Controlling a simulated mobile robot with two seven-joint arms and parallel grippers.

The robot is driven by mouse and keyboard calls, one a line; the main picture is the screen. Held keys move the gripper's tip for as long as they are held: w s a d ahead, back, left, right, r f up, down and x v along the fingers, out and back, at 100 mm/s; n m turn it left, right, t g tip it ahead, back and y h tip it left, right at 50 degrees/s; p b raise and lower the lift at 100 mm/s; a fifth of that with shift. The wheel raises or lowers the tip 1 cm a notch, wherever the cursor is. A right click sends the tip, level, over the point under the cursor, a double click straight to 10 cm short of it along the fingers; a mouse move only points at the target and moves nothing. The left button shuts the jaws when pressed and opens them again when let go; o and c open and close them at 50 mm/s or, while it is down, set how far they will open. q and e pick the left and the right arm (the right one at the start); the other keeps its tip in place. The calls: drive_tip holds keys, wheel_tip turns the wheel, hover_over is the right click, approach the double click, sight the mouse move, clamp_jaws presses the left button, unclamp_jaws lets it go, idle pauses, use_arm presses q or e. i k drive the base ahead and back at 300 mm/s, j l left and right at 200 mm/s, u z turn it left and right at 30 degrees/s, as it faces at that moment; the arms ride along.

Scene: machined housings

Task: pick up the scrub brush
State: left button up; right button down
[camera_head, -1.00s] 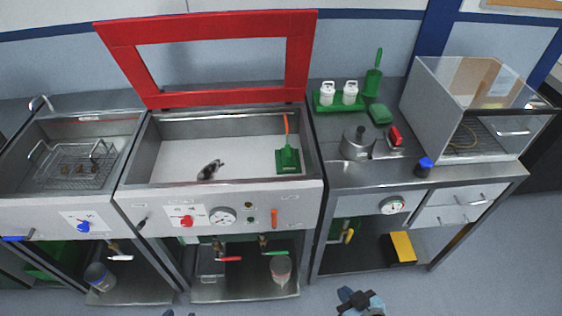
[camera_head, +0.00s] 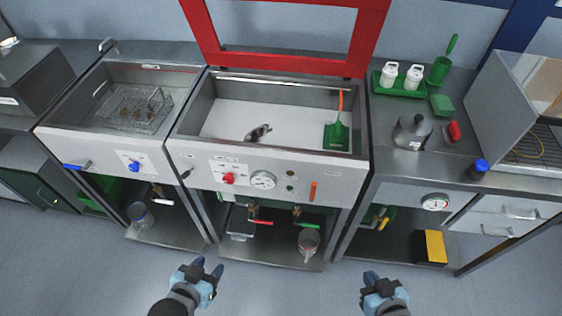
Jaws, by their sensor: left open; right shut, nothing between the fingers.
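A green long-handled tool (camera_head: 442,60) stands upright at the back of the right counter, its lower part wide and cup-like. A small green block (camera_head: 441,104) lies just in front of it. I cannot tell for sure which of these is the scrub brush. My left gripper (camera_head: 208,268) is open and empty, low in front of the units. My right gripper (camera_head: 371,277) is shut and empty, low in front of the right unit. Both are far from the green things and touch nothing.
A green tray (camera_head: 400,92) with two white bottles, a metal pot (camera_head: 411,132), a red object (camera_head: 454,131) and a blue-capped jar (camera_head: 478,169) share that counter. A glass-sided box (camera_head: 515,90) stands right. The middle basin (camera_head: 230,120) holds a green shovel (camera_head: 336,134) and a dark object (camera_head: 258,132).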

sight(337, 129)
drive_tip(key=i+l+u, duration=0.1)
drive_tip(key=l+u, duration=0.2)
drive_tip(key=i+l+u, duration=0.1)
drive_tip(key=l+u, duration=0.2)
drive_tip(key=i+l+u, duration=0.3)
drive_tip(key=i+j, duration=0.1)
